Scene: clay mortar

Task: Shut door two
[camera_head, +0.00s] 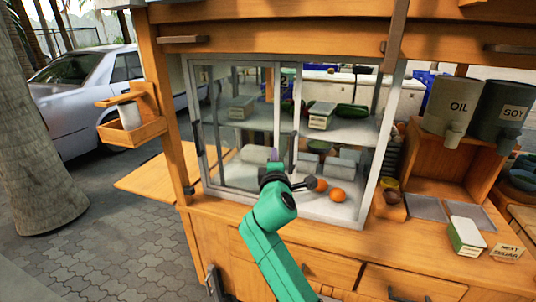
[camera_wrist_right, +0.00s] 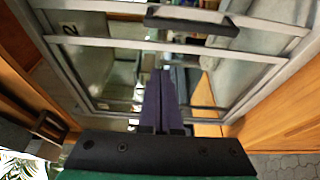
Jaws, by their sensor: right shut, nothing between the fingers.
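The glass display cabinet (camera_head: 365,185) has sliding doors with pale metal frames. Door two (camera_head: 296,110), marked with a 2, is at the left half, overlapping another pane, and the cabinet's right half is open. The 2 also shows on the glass in the right wrist view (camera_wrist_right: 69,29). A dark vertical handle (camera_head: 292,150) is on the door frame. My right gripper (camera_head: 274,156) is shut and empty in front of the panes, just left of that handle; I cannot tell whether it touches. Its purple fingers point at the frames in the wrist view (camera_wrist_right: 158,100). My left gripper is out of view.
Oranges (camera_head: 338,195) lie on the cabinet floor in the open half, right of my wrist. A wooden post and counter surround the cabinet. Oil (camera_head: 455,107) and soy (camera_head: 503,110) dispensers stand at the right. A small wooden shelf (camera_head: 131,128) sticks out left.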

